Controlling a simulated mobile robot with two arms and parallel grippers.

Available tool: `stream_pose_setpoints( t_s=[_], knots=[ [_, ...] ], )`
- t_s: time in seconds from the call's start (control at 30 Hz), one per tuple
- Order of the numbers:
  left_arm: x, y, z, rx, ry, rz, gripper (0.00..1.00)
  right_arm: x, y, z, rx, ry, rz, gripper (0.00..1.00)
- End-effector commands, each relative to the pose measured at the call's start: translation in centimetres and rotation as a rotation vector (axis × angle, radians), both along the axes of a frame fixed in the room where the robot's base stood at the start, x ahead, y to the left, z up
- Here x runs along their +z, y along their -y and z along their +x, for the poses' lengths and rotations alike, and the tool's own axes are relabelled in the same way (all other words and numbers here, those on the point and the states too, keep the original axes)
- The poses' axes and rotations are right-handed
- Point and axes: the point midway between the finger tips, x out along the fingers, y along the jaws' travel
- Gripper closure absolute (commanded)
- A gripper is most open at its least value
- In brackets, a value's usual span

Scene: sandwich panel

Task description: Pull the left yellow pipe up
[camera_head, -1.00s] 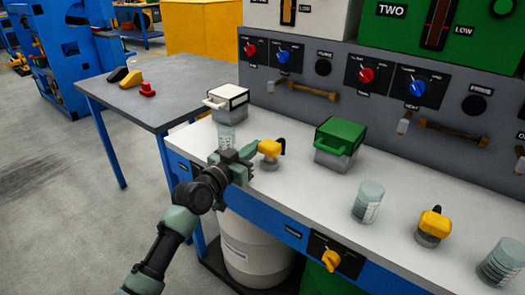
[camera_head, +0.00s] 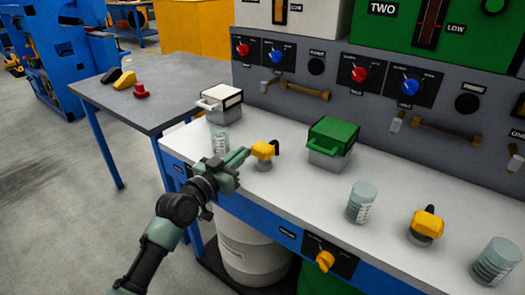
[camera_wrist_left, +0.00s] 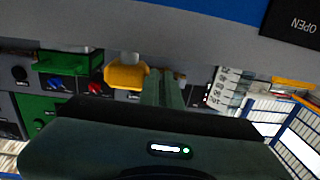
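The left yellow pipe (camera_head: 264,150) is a short yellow elbow on a grey base, standing upright on the white counter (camera_head: 290,190). It also shows in the left wrist view (camera_wrist_left: 125,76), upside down beside the fingers. My left gripper (camera_head: 247,153) is just left of the pipe, at about its height. In the left wrist view its fingers (camera_wrist_left: 166,88) lie close together with nothing seen between them. Whether they touch the pipe is not clear. Another yellow pipe (camera_head: 427,222) stands on the counter at the right. My right gripper is not in view.
A white-lidded pot (camera_head: 221,103) and a green-lidded pot (camera_head: 331,142) stand behind the pipe. A pale jar (camera_head: 218,141) is close behind my left gripper. Another jar (camera_head: 361,203) stands to the right. The control panel (camera_head: 380,80) rises at the back.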

Motion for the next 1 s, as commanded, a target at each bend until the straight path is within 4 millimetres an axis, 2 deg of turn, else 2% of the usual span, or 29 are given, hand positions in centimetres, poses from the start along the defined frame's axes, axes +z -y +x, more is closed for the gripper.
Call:
stream_pose_setpoints(
  t_s=[0.03,0.17,0.2,0.23,0.7,1.0],
  knots=[
    [-0.2,0.8,-0.9,-0.022,-0.008,-0.002,0.63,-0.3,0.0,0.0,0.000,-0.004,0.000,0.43],
    [-0.2,0.4,-1.5,-0.022,-0.009,-0.003,0.61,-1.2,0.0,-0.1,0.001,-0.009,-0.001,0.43],
    [-0.2,0.2,-1.8,-0.022,-0.009,-0.004,0.47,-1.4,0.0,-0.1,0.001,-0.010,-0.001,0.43],
    [-0.2,0.1,-1.9,-0.022,-0.009,-0.003,0.24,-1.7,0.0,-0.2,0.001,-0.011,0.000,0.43],
    [0.0,-2.4,-4.1,-0.011,-0.002,0.002,0.24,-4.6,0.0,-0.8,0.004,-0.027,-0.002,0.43],
    [0.0,-2.9,-4.8,-0.010,0.000,0.001,0.24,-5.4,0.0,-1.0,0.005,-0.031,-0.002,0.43]
  ],
)
